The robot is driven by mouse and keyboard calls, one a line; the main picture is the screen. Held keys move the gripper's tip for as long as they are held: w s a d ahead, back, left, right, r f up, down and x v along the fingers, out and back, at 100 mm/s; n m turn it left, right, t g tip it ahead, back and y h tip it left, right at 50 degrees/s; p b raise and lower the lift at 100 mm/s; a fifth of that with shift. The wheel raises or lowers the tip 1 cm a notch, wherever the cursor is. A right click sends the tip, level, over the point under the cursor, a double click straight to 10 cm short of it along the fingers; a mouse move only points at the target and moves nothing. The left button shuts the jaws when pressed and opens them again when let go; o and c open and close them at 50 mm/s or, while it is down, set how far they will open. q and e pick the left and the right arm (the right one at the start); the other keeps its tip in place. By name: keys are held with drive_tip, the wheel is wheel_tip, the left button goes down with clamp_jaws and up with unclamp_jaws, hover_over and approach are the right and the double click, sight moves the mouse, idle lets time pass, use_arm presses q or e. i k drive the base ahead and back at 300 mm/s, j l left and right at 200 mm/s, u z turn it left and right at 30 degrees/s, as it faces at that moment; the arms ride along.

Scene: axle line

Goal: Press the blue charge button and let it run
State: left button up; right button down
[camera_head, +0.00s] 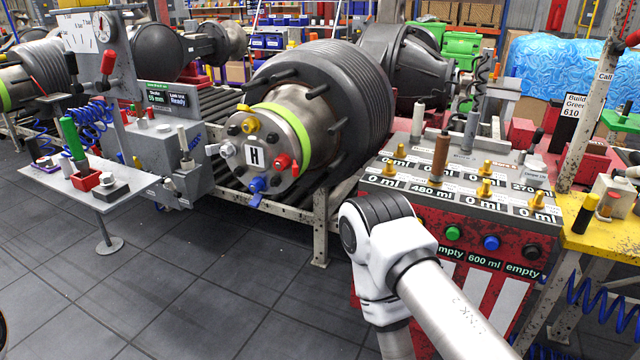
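The blue button (491,242) is on the red front panel of the filling station (470,285), above the label "600 ml". A green button (453,232) is to its left and a black button (531,251) to its right, each above a label reading "empty". The station's top carries brass nozzles (484,188) with labels, mostly "0 ml", one "480 ml" and one "270 ml". My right arm crosses the lower front of the station, with its elbow left of the buttons. Neither gripper is in view. Nothing visible touches the blue button.
A large axle hub (270,150) marked "H" with coloured fittings lies on a roller line at the centre. A small side table (90,185) with tools stands left. A yellow bench (605,240) is right of the station. Open dark floor (190,280) is at lower left.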

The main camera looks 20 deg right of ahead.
sight(491, 243)
drive_tip(key=z, duration=1.6)
drive_tip(key=l, duration=0.1)
